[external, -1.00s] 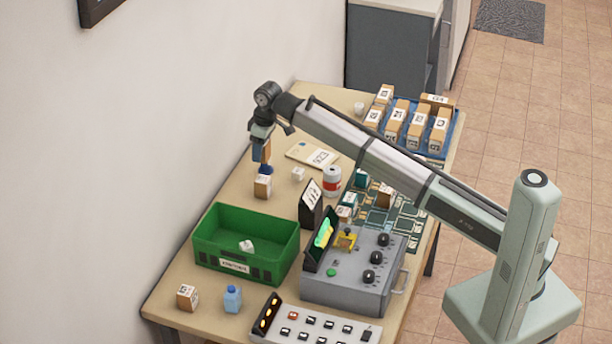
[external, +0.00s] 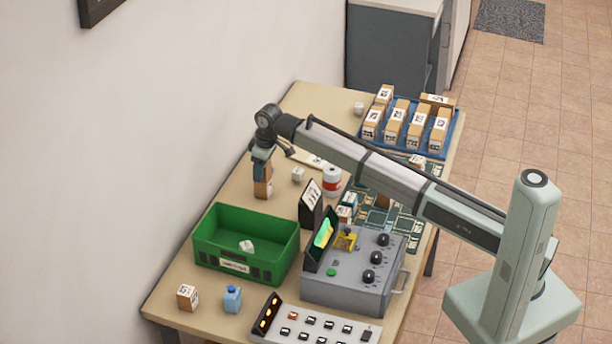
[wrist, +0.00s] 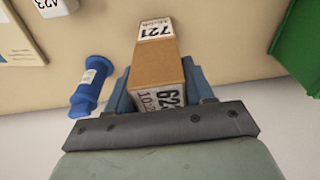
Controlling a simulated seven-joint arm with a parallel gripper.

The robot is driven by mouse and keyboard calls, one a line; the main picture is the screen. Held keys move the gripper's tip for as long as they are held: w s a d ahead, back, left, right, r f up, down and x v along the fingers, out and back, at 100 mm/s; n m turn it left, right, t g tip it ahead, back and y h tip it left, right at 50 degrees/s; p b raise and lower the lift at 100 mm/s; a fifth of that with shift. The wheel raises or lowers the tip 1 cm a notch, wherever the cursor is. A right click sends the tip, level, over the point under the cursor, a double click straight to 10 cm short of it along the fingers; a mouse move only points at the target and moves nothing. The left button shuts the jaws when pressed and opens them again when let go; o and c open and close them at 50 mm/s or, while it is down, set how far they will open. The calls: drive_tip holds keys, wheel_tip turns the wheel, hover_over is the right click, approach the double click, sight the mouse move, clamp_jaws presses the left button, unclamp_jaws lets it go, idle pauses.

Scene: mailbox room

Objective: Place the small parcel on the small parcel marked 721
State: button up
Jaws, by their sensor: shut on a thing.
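My gripper (external: 262,160) is shut on a small brown parcel (external: 262,172), upright between the blue fingers. In the wrist view the held parcel (wrist: 157,68) has a white label partly reading 62 at the near end, between the fingertips (wrist: 158,88). The small parcel marked 721 (wrist: 155,27) shows just beyond it, its white label facing the camera. In the external view the 721 parcel (external: 262,190) stands on the table directly below the held one. The two look stacked or nearly so; I cannot tell if they touch.
The blue tray (external: 452,143) at the back holds several parcels.

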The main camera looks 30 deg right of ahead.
drive_tip(key=o, duration=1.1)
drive_tip(key=shift+f, duration=0.1)
drive_tip(key=r, duration=0.4)
drive_tip(key=s+r, duration=0.1)
drive_tip(key=r, duration=0.3)
drive_tip(key=d+r, duration=0.1)
drive_tip(key=r, duration=0.3)
drive_tip(key=shift+s+d+r, duration=0.1)
drive_tip(key=shift+s, duration=0.05)
